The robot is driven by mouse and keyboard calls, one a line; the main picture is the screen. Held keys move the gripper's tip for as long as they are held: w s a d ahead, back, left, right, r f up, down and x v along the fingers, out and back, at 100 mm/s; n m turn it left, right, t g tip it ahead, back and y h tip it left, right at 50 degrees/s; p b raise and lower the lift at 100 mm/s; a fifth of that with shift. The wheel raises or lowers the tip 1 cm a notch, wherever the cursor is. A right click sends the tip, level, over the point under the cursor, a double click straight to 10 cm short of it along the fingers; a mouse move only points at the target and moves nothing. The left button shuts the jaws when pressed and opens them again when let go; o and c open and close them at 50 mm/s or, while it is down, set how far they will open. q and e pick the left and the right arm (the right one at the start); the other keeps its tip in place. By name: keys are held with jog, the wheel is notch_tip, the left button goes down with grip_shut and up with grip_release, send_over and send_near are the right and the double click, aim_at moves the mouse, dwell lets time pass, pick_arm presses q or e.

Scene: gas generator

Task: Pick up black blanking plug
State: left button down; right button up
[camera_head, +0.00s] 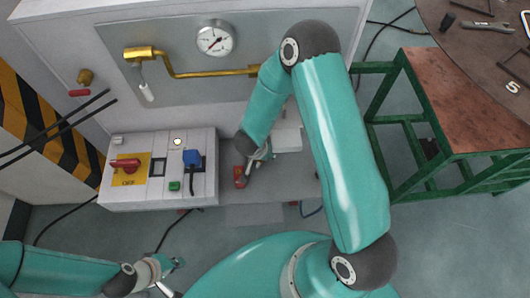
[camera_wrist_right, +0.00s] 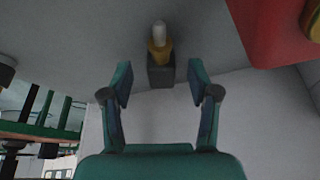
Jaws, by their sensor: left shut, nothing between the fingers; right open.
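In the right wrist view, a dark block (camera_wrist_right: 161,76) with a brass collar and a pale rounded tip lies just ahead of my open right gripper (camera_wrist_right: 160,84). It appears between the fingertips in the picture, with a visible gap on each side. I cannot tell for sure whether it is the black blanking plug. In the head view my right gripper (camera_head: 257,152) is small and partly hidden, beside a red part (camera_head: 240,176) on the grey ledge. My left gripper (camera_head: 173,277) is shut and empty at the lower left.
A control box (camera_head: 118,190) with a red switch and blue plug stands left of the right gripper. A brass pipe (camera_head: 205,74) and a gauge (camera_head: 214,38) are on the panel behind. A round table (camera_head: 470,48) holding small parts, including a black piece (camera_head: 447,22), is at upper right.

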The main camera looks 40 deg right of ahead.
jog(key=shift+w+d+f, duration=0.1)
jog(key=shift+d+f, duration=0.05)
jog(key=shift+f, duration=0.3)
grip_shut()
jog(key=shift+r, duration=0.15)
